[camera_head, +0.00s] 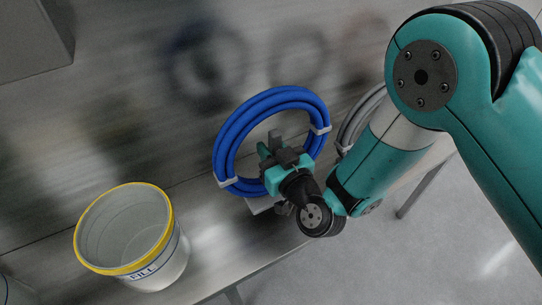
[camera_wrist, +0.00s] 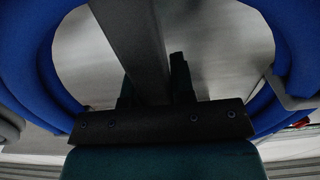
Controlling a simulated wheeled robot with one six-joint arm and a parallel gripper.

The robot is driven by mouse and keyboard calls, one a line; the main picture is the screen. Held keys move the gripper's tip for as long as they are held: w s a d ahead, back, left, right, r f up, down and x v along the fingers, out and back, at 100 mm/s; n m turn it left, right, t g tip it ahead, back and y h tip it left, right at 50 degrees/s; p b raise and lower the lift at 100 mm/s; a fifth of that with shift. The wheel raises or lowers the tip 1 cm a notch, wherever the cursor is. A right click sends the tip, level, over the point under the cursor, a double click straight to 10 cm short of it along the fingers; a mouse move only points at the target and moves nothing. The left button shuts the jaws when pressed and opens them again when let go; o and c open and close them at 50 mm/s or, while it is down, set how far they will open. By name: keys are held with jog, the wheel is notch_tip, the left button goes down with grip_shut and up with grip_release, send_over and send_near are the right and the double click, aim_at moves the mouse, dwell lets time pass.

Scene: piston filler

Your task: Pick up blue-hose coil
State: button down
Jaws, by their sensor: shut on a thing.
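The blue-hose coil (camera_head: 229,137) is a thick ring of several blue turns with pale ties, in the middle of the head view. My gripper (camera_head: 271,148) is at its lower right part, with the fingers reaching into the ring's opening. In the wrist view the blue coil (camera_wrist: 38,65) curves up on both sides of my gripper (camera_wrist: 155,85), and a pale tie shows at the right.
A white bucket (camera_head: 165,262) with a yellow rim and a "FILL" label stands at the lower left. A grey coil (camera_head: 352,124) is partly hidden behind my arm. A pale block (camera_head: 261,204) shows below the blue coil. The metal table (camera_head: 215,247) has its front edge close by.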

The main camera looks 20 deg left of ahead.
aim_at(271, 95)
notch_tip(271, 95, up, 14)
jog(key=p, duration=0.9)
jog(key=shift+f+p, duration=0.25)
jog(key=shift+p, duration=0.1)
